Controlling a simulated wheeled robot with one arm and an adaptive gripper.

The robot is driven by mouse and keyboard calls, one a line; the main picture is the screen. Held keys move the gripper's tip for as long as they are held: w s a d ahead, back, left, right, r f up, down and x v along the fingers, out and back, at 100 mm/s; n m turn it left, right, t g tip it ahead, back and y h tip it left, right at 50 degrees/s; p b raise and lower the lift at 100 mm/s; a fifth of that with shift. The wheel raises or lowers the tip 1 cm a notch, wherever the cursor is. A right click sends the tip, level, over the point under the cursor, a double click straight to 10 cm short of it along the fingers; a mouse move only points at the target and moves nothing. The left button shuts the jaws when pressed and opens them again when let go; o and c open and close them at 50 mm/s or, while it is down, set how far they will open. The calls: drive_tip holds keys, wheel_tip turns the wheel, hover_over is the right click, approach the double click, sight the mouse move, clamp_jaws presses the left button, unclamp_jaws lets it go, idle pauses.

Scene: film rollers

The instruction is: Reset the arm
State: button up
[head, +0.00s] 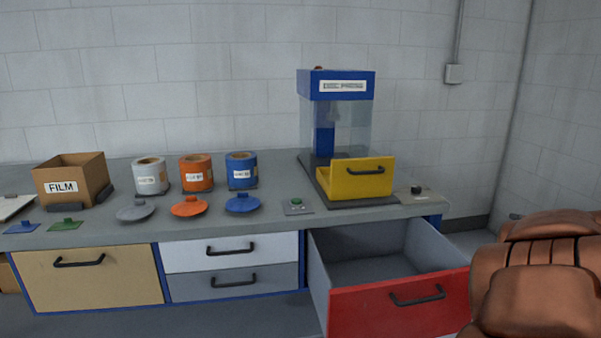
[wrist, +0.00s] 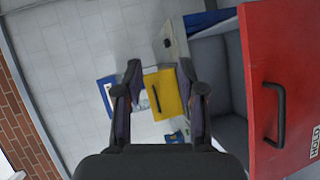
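My gripper (wrist: 160,80) shows in the wrist view with its two dark fingers spread apart and nothing between them. The yellow drawer front of the blue press shows far behind the gap. In the head view, a copper-coloured part of my arm (head: 545,275) fills the lower right, beside the red drawer (head: 400,308). The gripper itself is not visible there. The red drawer is pulled open, and the part of its inside that shows is bare. It also shows at the right of the wrist view (wrist: 290,60), close to the right finger.
On the grey counter (head: 270,222) stand a FILM box (head: 75,182), three canisters with lids in front, and a blue press (head: 336,85) with a yellow drawer (head: 355,180). The tan drawer (head: 88,280) and white drawer (head: 228,253) are shut. The open red drawer juts out beside my arm.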

drive_tip(key=s+a+r+m+g+h+p, duration=0.35)
drive_tip(key=s+r+m+g+p, duration=0.2)
drive_tip(key=s+m+p, duration=0.3)
drive_tip(key=s+a+f+m+g+y+p, duration=0.1)
drive_tip(key=s+a+m+g+y+p, duration=0.3)
drive_tip(key=s+a, duration=2.4)
drive_tip(key=g+y+p, duration=0.4)
drive_tip(key=g+p, duration=0.2)
drive_tip(key=shift+f+y, duration=0.35)
drive_tip(key=shift+f, duration=0.05)
